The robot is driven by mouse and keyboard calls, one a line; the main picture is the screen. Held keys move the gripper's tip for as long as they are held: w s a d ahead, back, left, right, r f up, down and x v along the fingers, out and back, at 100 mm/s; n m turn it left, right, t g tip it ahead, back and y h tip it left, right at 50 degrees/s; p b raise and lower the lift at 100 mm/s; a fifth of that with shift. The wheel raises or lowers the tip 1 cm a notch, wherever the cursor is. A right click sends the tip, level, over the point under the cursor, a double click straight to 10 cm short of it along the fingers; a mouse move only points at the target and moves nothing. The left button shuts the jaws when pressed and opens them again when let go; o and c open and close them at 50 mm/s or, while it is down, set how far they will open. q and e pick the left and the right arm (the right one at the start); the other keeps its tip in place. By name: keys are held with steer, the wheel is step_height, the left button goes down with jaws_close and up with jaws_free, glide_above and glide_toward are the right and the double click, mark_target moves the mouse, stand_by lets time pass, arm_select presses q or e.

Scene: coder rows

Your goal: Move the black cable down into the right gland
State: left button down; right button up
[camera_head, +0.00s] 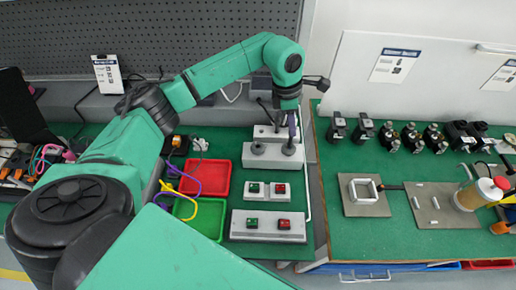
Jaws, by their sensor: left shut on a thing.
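My left gripper (291,120) hangs at the end of my green arm, over the right part of the grey gland box (265,161) on the green mat. It is shut on what looks like the black cable; the cable is mostly hidden by the wrist and fingers. The box has two dark round glands on top: a left gland (258,148) and a right gland (289,149). The gripper is above the right gland; whether the cable's end touches or enters it, I cannot tell. My right gripper is out of view.
A red tray (208,178) and a green tray (205,216) with purple and yellow cables lie left of the box. Two button boxes (267,191) (268,225) stand in front. Several black devices and metal plates (364,195) are on the right bench (420,165).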

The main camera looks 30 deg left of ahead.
mark_target(291, 140)
arm_select(q)
steer(key=shift+f, duration=0.25)
steer(key=shift+f+b, duration=1)
steer(key=shift+f, duration=0.35)
steer(key=shift+f+b, duration=0.75)
steer(key=shift+f+b, duration=0.4)
steer(key=shift+f, duration=0.2)
steer(key=c, duration=0.7)
jaws_free()
